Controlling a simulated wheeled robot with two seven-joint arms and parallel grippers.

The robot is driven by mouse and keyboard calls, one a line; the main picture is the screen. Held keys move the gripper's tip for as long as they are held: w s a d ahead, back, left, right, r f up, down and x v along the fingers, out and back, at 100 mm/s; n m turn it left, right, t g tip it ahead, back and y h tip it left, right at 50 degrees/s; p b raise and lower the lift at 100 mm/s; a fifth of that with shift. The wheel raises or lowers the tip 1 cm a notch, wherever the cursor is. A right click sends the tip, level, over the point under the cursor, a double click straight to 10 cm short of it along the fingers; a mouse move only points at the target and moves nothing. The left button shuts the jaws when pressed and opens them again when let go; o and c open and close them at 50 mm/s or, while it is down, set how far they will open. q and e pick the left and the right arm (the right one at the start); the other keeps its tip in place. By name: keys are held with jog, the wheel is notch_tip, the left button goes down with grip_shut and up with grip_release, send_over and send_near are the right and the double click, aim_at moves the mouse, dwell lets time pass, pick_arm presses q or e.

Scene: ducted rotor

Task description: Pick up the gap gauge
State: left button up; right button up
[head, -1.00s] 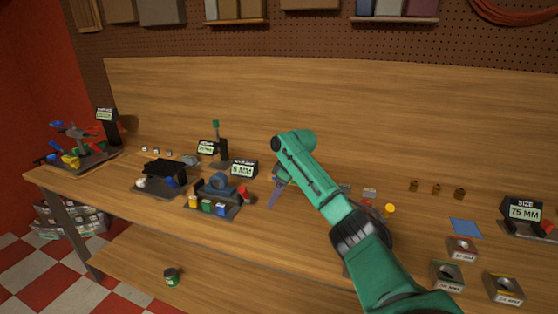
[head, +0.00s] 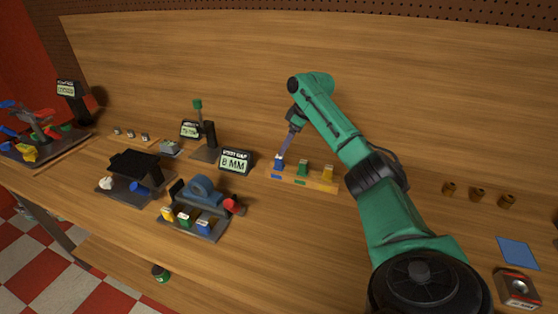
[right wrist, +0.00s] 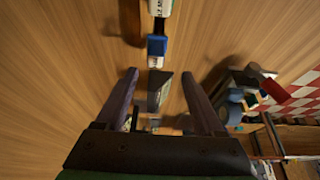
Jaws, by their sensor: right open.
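A low wooden rack (head: 313,183) stands on the bench with a blue gauge (head: 279,164), a green gauge (head: 302,171) and a yellow gauge (head: 327,173) upright in a row. I cannot tell from their labels which is the gap gauge. My right gripper (head: 286,150) points down just above the blue gauge at the rack's left end. In the right wrist view its fingers (right wrist: 160,75) are apart and empty; the blue gauge (right wrist: 156,46) with white markings lies just beyond the tips, near the line between them. My left gripper is not in view.
An "8 MM" sign (head: 236,160) stands left of the rack. The rotor fixture (head: 203,192), with yellow, green and blue blocks along its front, is at the front left. Several brass pieces (head: 478,194) and a blue mat (head: 518,252) lie to the right. Bench behind the rack is clear.

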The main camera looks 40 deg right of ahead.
aim_at(279, 157)
jog(key=x, duration=0.2)
jog(key=p+x, duration=0.1)
jog(key=x, duration=0.1)
jog(key=p+x, duration=0.1)
jog(key=x, duration=0.2)
jog(key=shift+w+d+f, duration=0.1)
jog(key=shift+w+d, duration=0.05)
jog(key=shift+d, duration=0.1)
jog(key=shift+f, duration=0.25)
grip_shut()
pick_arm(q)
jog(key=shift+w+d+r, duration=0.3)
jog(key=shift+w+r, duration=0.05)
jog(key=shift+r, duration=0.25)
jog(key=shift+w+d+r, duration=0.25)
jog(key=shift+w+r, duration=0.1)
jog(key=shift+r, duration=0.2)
pick_arm(e)
jog(key=shift+w+r, duration=0.1)
jog(key=shift+r, duration=0.1)
